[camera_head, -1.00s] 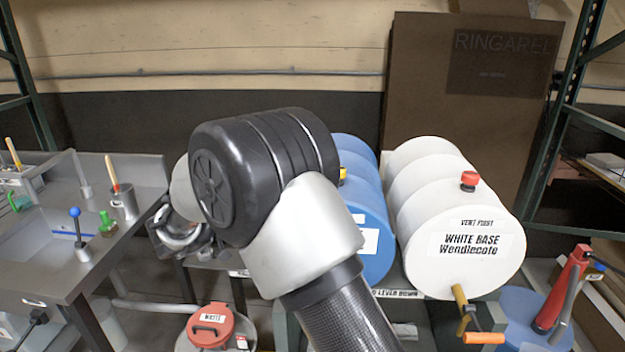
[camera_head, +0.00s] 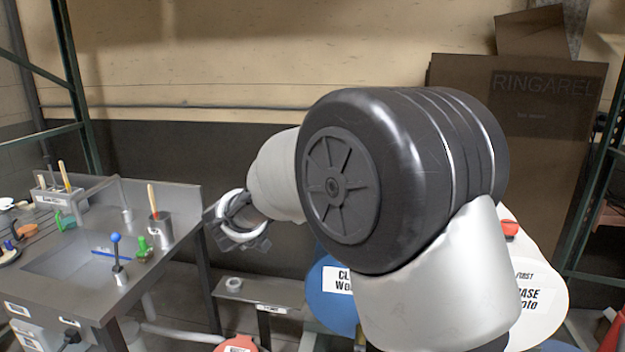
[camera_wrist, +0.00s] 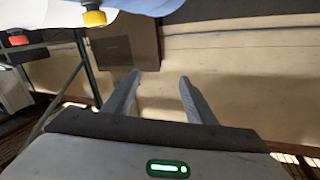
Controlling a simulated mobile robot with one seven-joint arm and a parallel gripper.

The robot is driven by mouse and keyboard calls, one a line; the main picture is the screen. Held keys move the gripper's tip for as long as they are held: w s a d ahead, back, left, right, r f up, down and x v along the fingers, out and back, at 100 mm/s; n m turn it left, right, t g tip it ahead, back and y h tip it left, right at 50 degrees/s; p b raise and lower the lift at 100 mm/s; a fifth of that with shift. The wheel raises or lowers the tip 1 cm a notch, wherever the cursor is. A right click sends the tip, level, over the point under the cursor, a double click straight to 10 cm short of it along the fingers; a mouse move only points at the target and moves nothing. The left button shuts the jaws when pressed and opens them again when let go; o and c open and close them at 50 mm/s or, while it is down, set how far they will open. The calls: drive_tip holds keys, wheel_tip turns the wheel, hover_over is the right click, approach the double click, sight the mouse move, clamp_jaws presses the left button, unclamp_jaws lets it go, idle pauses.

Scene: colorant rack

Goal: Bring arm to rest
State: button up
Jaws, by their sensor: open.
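My gripper shows in the wrist view (camera_wrist: 160,82) with its two fingers apart and nothing between them. Beyond the fingers are the pale wall and a brown cardboard box. In the head view my arm is bent across the middle, and its large black joint hides much of the drums. The wrist end with a light ring points left, above the gap between the sink bench and the drums. The fingertips are hard to make out in the head view.
A grey sink bench (camera_head: 60,290) stands left, with a blue-knobbed lever (camera_head: 117,255) and a cup (camera_head: 159,230). A blue drum (camera_head: 325,305) and a white drum (camera_head: 550,320) are partly behind my arm. A cardboard box (camera_head: 530,140) leans on the wall. A low shelf (camera_head: 270,291) lies below the wrist.

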wheel_tip(320, 180, up, 8)
drive_tip(key=n+t+y+p, duration=0.1)
drive_tip(key=n+t+y, duration=0.15)
drive_tip(key=y, duration=0.35)
drive_tip(key=s+r+n+g+y+p, duration=0.3)
drive_tip(key=s+n+y, duration=0.2)
drive_tip(key=s+y, duration=0.15)
drive_tip(key=s+d+f+g+h+p, duration=0.1)
drive_tip(key=s+d+f+g, duration=0.2)
drive_tip(key=s, duration=0.7)
drive_tip(key=s+d+f+n+g+h+p, duration=0.1)
drive_tip(key=s+d+f+g, duration=0.2)
drive_tip(key=s, duration=0.6)
drive_tip(key=s+d+f+g+h+p, duration=0.1)
drive_tip(key=s+d+f+g, duration=0.2)
drive_tip(key=s, duration=0.7)
drive_tip(key=d+f, duration=0.2)
drive_tip(key=d, duration=0.2)
drive_tip(key=shift+s+d+f, duration=0.3)
drive_tip(key=shift+d+f, duration=0.05)
drive_tip(key=shift+f, duration=0.05)
drive_tip(key=shift+n+h, duration=0.25)
